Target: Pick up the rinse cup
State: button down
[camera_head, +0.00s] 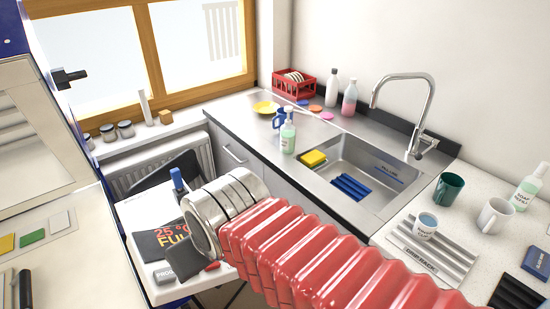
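A small white cup with a pale blue inside (425,225) stands upright on the ribbed grey drip rack (407,245), at the right of the view. Its dark lettering is too small to read surely, but it appears to be the rinse cup. My arm, a red ribbed sleeve with a metal collar, reaches from the bottom right to the middle left. The collar's end is left of the sink, well apart from the cup.
A green cup (448,189), a white mug (495,215) and a soap bottle (527,188) stand close to the cup. The steel sink (400,200), with its tall faucet (428,105), lies behind and left. A white side table (135,215) is at lower left.

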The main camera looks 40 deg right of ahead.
aim_at(426, 223)
jog(key=z, duration=2.2)
jog(key=k, duration=0.45)
jog(key=z, duration=0.5)
jog(key=i, duration=0.35)
jog(key=u, duration=0.05)
